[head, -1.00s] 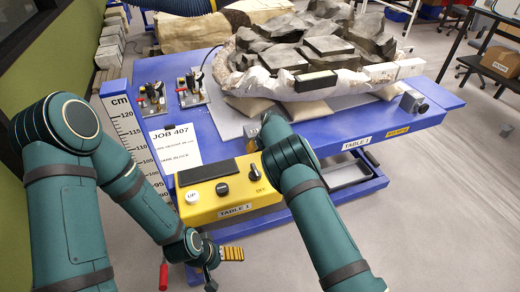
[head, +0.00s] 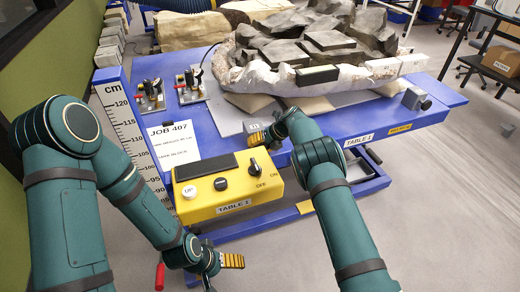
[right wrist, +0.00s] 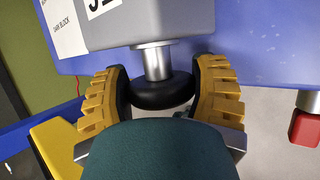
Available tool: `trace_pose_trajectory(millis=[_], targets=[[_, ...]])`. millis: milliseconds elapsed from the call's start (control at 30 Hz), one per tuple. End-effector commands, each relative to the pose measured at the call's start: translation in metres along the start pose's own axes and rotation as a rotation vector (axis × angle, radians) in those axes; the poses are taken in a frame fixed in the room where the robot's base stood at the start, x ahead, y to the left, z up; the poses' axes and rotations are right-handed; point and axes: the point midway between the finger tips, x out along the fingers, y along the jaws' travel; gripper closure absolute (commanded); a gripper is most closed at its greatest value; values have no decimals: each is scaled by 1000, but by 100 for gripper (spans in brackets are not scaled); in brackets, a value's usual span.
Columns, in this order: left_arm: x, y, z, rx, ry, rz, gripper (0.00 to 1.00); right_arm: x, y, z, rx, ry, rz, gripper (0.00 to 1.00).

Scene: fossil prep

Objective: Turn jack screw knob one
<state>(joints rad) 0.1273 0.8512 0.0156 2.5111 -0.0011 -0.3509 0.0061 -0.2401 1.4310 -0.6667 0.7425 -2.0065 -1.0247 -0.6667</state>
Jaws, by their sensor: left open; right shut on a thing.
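My right gripper (right wrist: 160,82) has its yellow ribbed fingers shut on the black jack screw knob (right wrist: 163,93), one finger on each side. The knob sits on a short metal shaft that enters a grey block (right wrist: 185,22) with a partly cut-off label. In the head view the grey block (head: 252,126) is at the table's near edge, and the right gripper (head: 262,137) is beside it; my forearm hides the knob there. My left gripper (head: 232,261) is open and empty, low in front of the table and apart from it.
A yellow control box (head: 225,207) with UP button and OFF/ON switch hangs at the table's near edge. A jacketed fossil block (head: 310,80) lies on the blue table (head: 440,100). A red handle (right wrist: 305,125) is right of the knob.

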Motion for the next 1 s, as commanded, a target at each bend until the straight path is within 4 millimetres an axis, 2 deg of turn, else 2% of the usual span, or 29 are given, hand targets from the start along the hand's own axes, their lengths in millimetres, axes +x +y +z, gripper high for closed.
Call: trace_pose_trajectory(millis=[33, 300, 867, 900, 967, 1000], targets=[[7, -3, 2, 1, -4, 0, 4, 0, -2, 2, 11, -8, 28, 73], [22, -8, 1, 3, 1, 0, 4, -1, -2, 2, 56, -7, 136, 73], [25, -9, 0, 3, 5, 0, 4, -3, 0, 3, 70, -8, 169, 73], [25, -9, 0, 3, 5, 0, 4, -3, 0, 3, 70, -8, 169, 28], [25, -9, 0, 3, 5, 0, 4, -3, 0, 3, 70, -7, 169, 7], [25, -9, 0, 3, 5, 0, 4, -2, 0, 2, 70, -7, 169, 4]])
